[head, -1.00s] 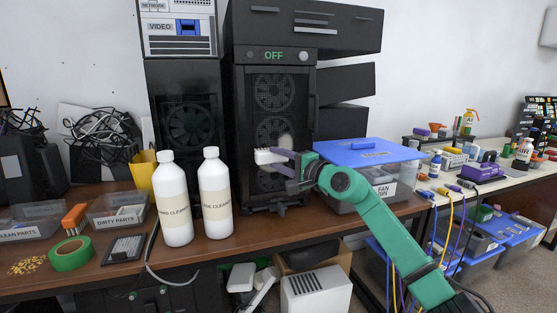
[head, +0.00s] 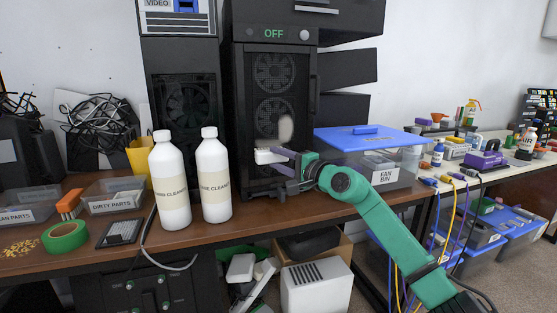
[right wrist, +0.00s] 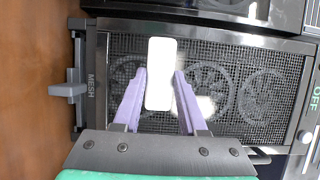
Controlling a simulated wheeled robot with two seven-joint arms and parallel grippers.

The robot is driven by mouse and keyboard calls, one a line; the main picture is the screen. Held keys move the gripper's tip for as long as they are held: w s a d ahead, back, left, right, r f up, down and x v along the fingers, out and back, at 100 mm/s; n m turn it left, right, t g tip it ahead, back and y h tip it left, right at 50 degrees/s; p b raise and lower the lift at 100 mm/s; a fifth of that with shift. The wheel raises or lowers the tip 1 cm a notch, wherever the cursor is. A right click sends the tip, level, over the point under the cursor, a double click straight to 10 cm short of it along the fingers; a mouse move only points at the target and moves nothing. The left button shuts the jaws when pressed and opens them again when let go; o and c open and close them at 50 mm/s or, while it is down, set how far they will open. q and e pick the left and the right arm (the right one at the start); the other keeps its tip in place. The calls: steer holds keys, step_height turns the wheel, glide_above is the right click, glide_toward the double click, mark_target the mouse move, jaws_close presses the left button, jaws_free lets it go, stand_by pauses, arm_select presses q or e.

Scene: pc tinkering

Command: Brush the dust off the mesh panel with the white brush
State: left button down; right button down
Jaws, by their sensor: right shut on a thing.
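The white brush (head: 268,156) is held in my right gripper (head: 284,162), whose purple fingers close on its sides. The brush also shows in the right wrist view (right wrist: 160,62), between the fingertips. The black mesh panel (head: 272,92) is upright on the front of the tower marked OFF, with round fans behind it; it fills much of the right wrist view (right wrist: 268,118). The brush is in front of its lower part; I cannot tell whether it touches. A pale dust patch (head: 285,128) is just above the brush. My left gripper is not in view.
Two white cleaner bottles (head: 171,185) (head: 213,178) stand left of the gripper, near the table's front. A blue-lidded fan bin (head: 372,139) stands close on the right, behind my arm. A handle (right wrist: 68,90) juts from the panel's frame.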

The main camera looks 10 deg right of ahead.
steer(key=shift+r, duration=0.1)
steer(key=shift+r+p, duration=1.85)
steer(key=shift+r, duration=0.75)
step_height(320, 180, up, 5)
steer(key=p, duration=0.3)
steer(key=shift+f+p, duration=0.15)
steer(key=shift+p, duration=0.2)
steer(key=shift+f+b, duration=2.15)
steer(key=shift+f, duration=0.35)
